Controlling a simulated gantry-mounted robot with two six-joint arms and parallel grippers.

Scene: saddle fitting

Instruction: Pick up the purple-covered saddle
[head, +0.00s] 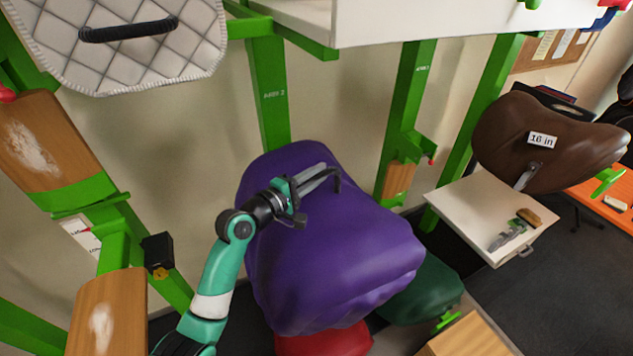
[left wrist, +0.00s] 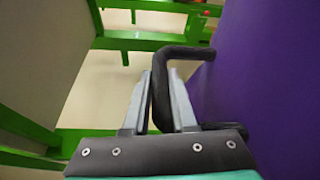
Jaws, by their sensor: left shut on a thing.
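The purple-covered saddle (head: 335,250) hangs large in the middle of the head view, with a black handle (head: 337,181) near its upper part. My left gripper (head: 325,178) lies in front of the purple cover with its jaws shut on that handle. In the left wrist view the black handle (left wrist: 160,95) passes between the two grey fingers (left wrist: 158,78), and the purple cover (left wrist: 255,70) fills the right side. I cannot tell whether the saddle rests on a support, since its underside is hidden. My right gripper is not in view.
A red item (head: 320,342) and a dark green one (head: 425,292) show just below the purple saddle. Green posts (head: 268,95) stand behind it. A brown saddle (head: 510,135) labelled "16 in" is at the right, above a pale tray (head: 470,215). A quilted pad (head: 110,60) hangs upper left.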

